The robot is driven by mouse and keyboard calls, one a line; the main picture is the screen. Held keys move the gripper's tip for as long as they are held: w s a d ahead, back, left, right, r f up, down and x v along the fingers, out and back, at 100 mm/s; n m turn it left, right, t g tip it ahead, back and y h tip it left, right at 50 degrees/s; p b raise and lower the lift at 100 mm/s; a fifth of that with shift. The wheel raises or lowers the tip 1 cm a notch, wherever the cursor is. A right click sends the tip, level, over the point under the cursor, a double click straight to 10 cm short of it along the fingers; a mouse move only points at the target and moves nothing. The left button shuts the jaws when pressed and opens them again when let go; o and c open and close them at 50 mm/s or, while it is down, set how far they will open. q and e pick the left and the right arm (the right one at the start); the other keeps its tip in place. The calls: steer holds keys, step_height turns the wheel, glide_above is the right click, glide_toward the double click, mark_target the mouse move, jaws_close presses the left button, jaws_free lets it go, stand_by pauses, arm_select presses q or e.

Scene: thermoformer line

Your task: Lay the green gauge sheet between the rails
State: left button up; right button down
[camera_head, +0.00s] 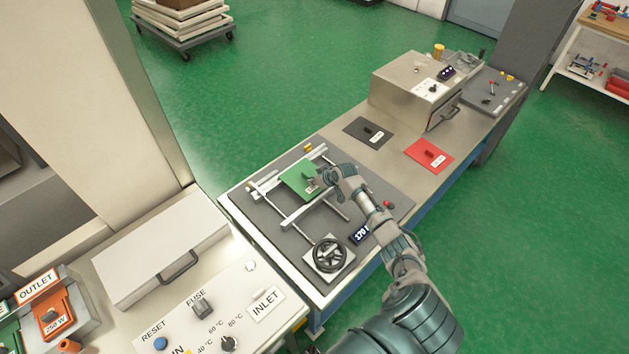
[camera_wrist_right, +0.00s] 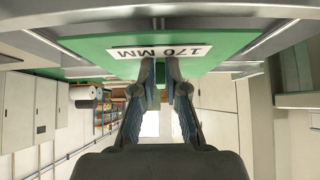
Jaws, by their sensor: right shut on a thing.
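The green gauge sheet (camera_head: 296,181) is over the rail fixture on the dark grey plate. My right gripper (camera_head: 312,183) is shut on it from the right side. In the right wrist view the sheet (camera_wrist_right: 110,50) bears a "170 MM" label, and my right gripper (camera_wrist_right: 161,88) pinches a small tab on it. The far rail (camera_head: 273,186) runs along the sheet's far side, and the near rail (camera_head: 295,216) along its near side. I cannot tell whether the sheet touches the rails or is slightly above them. My left gripper is not in view.
A handwheel (camera_head: 328,254) and a display reading 170 (camera_head: 361,235) are at the near end of the fixture. A black sheet (camera_head: 367,133) and a red sheet (camera_head: 429,155) lie farther along the bench. A metal box (camera_head: 415,85) stands beyond them.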

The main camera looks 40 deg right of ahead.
steer(key=shift+f+b, duration=0.75)
steer(key=shift+f, duration=0.3)
steer(key=c, duration=1.1)
jaws_free()
steer(key=shift+v, duration=5.95)
